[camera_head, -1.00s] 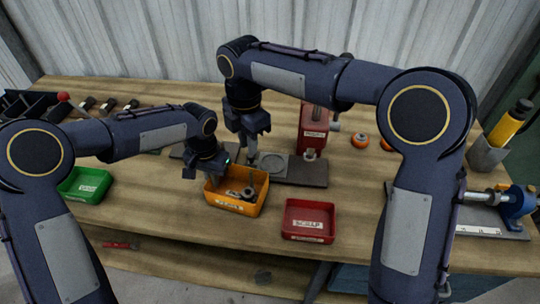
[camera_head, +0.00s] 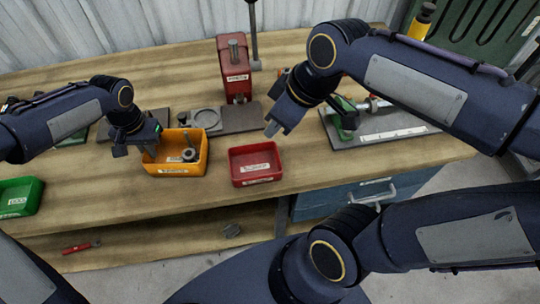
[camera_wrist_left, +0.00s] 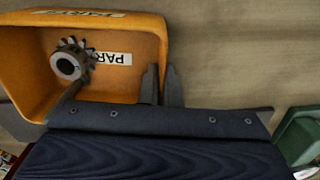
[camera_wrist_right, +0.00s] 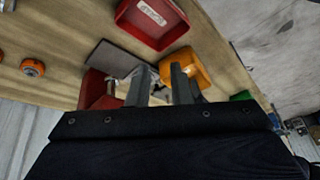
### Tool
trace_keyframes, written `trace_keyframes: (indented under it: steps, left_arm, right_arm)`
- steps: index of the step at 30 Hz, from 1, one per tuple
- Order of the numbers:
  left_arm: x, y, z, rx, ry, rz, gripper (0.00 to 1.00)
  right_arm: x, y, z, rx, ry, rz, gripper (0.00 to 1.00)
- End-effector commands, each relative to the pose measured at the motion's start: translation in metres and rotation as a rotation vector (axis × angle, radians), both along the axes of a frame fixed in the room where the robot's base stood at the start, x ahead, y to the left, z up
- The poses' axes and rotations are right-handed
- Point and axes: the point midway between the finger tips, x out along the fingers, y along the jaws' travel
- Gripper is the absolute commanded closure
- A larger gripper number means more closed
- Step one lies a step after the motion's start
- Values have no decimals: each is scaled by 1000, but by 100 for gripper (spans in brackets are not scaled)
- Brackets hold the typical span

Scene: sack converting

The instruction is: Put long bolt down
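I cannot single out a long bolt for sure. The orange bin (camera_head: 172,168) holds a toothed grey gear (camera_head: 189,154), also seen in the left wrist view (camera_wrist_left: 70,60), with a thin dark rod-like piece (camera_wrist_left: 68,98) beside it. My left gripper (camera_head: 148,152) is low at the bin's left side.
A red bin (camera_head: 256,179) stands right of the orange one, a green bin (camera_head: 18,197) at far left. A red block (camera_head: 232,72) stands behind on a dark plate (camera_head: 240,120). A grey plate with a ruler strip (camera_head: 393,133) lies at right. Bare wood lies between the bins.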

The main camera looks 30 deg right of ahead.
Motion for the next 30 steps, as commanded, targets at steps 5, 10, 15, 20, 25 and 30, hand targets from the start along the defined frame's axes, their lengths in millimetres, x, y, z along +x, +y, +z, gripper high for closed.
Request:
trace_keyframes:
  steps: [5, 10, 15, 20, 25, 30]
  left_arm:
    - [0, -1, 1, -2, -1, 0, 100]
    - [0, 0, 1, -2, -1, 0, 100]
    - [0, 0, 1, -1, -2, 0, 100]
    - [0, 0, 1, -1, -2, 0, 100]
    - [0, 0, 1, -1, -2, 0, 95]
    - [0, 0, 1, 0, -1, 0, 73]
  right_arm:
    - [-46, -8, -21, 171, 2, -363, 81]
    - [-66, -6, -36, 280, 11, -562, 81]
    - [-72, -5, -42, 317, 14, -628, 81]
    - [-72, -5, -42, 318, 15, -628, 81]
    - [-72, -5, -42, 317, 15, -627, 81]
    - [-72, -5, -42, 317, 15, -626, 81]
